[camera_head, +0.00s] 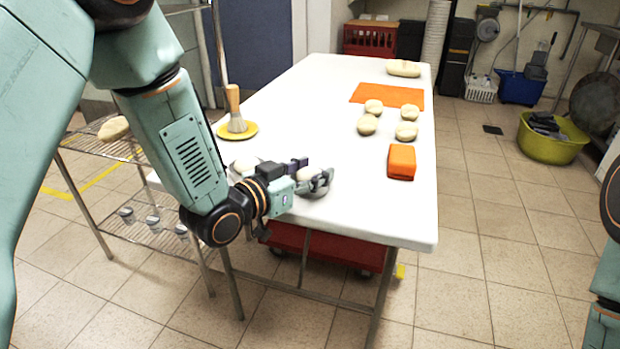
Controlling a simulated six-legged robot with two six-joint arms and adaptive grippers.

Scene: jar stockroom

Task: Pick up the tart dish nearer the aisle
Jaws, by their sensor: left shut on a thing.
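My left gripper (318,181) is at the near part of the white table, low over its top. No other tart dish shows clearly. My right arm is at the right edge, and its gripper is out of view.
The white table (330,225) also holds a yellow dish with a brush (236,112), an orange block (401,162), several dough pieces (367,124), an orange mat (365,93) and a loaf (403,68). A wire shelf (100,165) stands left.

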